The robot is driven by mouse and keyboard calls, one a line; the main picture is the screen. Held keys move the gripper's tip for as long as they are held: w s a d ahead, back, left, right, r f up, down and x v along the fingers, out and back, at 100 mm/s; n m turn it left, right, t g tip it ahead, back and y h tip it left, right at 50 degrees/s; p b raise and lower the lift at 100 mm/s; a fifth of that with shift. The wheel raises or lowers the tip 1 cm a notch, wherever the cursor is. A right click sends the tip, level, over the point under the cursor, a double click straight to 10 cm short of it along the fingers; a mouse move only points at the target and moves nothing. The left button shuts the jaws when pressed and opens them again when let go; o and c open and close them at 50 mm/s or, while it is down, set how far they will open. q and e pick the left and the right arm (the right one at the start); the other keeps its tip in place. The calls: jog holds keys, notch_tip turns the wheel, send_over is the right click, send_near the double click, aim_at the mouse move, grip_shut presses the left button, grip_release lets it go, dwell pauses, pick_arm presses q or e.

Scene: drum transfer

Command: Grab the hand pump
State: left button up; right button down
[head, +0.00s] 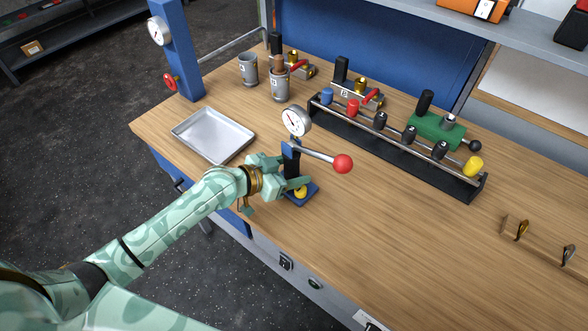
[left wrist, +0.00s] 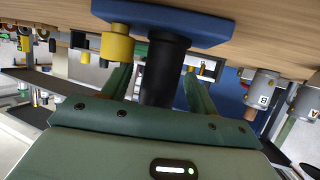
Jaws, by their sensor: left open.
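The hand pump (head: 291,160) stands upright near the table's front edge. It has a black column, a blue base, a yellow fitting, a white dial gauge and a lever ending in a red ball. My left gripper (head: 294,183) is open, low at the column, just above the base. In the left wrist view, which is upside down, the black column (left wrist: 164,68) stands between the two spread fingers. The blue base and yellow fitting also show there. Contact between the fingers and the column cannot be told. My right gripper is not in view.
A metal tray (head: 213,137) lies left of the pump. A black rack (head: 400,150) with several coloured fittings stands behind it. Grey cups (head: 281,90), valves and a blue post (head: 181,60) with a gauge are at the back left. The wooden table (head: 400,245) is clear at front right.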

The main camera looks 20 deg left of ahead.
pick_arm(q)
jog(key=shift+w+d+f, duration=0.1)
jog(key=shift+w+d, duration=0.05)
jog(key=shift+w, duration=0.05)
grip_shut()
dwell(1.2)
jog(key=shift+r, duration=0.2)
